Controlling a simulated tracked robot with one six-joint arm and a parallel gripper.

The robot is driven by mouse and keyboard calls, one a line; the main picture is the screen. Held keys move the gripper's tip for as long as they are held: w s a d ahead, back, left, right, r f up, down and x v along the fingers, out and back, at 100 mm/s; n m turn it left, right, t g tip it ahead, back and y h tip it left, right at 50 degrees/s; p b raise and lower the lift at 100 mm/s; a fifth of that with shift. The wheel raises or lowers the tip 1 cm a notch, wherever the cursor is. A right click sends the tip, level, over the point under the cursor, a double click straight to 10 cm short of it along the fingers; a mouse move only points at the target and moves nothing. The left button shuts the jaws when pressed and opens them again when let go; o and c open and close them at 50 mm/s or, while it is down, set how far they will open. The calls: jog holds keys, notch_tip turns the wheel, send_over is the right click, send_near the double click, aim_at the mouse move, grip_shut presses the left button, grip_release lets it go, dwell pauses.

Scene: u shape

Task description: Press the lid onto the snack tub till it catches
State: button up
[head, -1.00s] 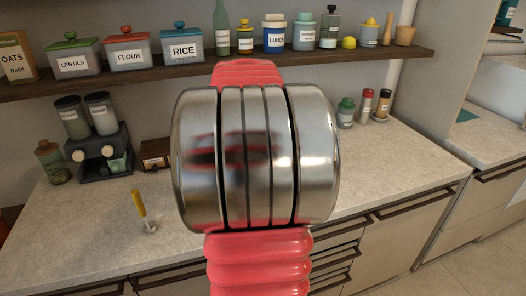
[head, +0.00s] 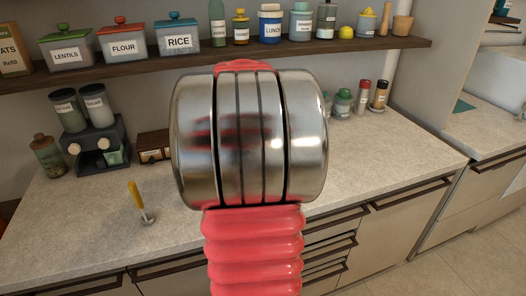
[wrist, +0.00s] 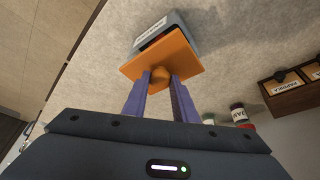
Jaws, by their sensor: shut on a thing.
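An orange square lid (wrist: 157,57) with a round knob shows in the wrist view. My gripper (wrist: 161,78) is shut on the lid's knob, one purple finger on each side. The grey snack tub (wrist: 178,34) with a white label is just beyond the lid, on the pale counter. In the head view my arm hides the tub, the lid and the gripper.
On the counter (head: 80,215) stand a dark coffee machine (head: 93,146), a wooden box (head: 152,146), a yellow-handled tool (head: 138,200) and several small jars at the back right. A shelf (head: 130,64) with labelled containers runs above. The counter's front left is mostly clear.

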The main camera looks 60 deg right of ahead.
jog(key=shift+f, duration=0.9)
jog(key=shift+r, duration=0.1)
dwell(0.9)
jog(key=shift+f, duration=0.2)
dwell(0.7)
jog(key=o, duration=1.1)
jog(key=shift+o, duration=0.8)
jog(key=o, duration=0.3)
jog(key=shift+o, duration=0.2)
